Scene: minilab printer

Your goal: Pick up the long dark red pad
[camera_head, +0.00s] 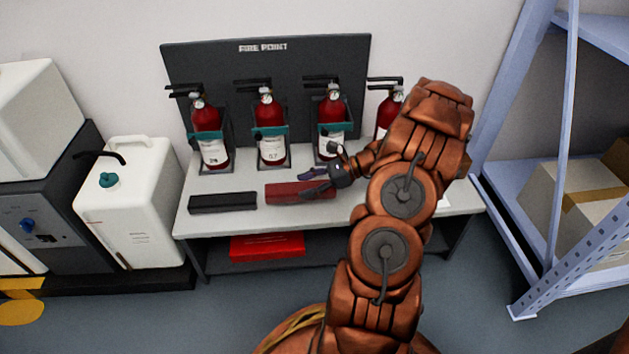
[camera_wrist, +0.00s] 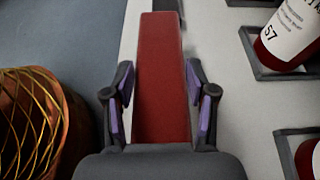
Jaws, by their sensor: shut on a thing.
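The long dark red pad (camera_head: 283,190) lies along the front of the white table, below the row of fire extinguishers. It also shows in the wrist view (camera_wrist: 160,70), running lengthwise away from the camera. My gripper (camera_head: 314,184) is at the pad's right part, with one purple-padded finger on each long side (camera_wrist: 161,105). It is shut on the pad. The pad looks level and at the table top; I cannot tell whether it is lifted. My gripper and wrist hide part of its right end in the head view.
A black pad (camera_head: 222,202) lies left of the red one. Several red extinguishers (camera_head: 269,130) stand in holders behind. A bright red box (camera_head: 267,246) is on the lower shelf (camera_head: 330,243). A white jerrycan (camera_head: 140,205) stands left, a blue rack (camera_head: 512,170) right.

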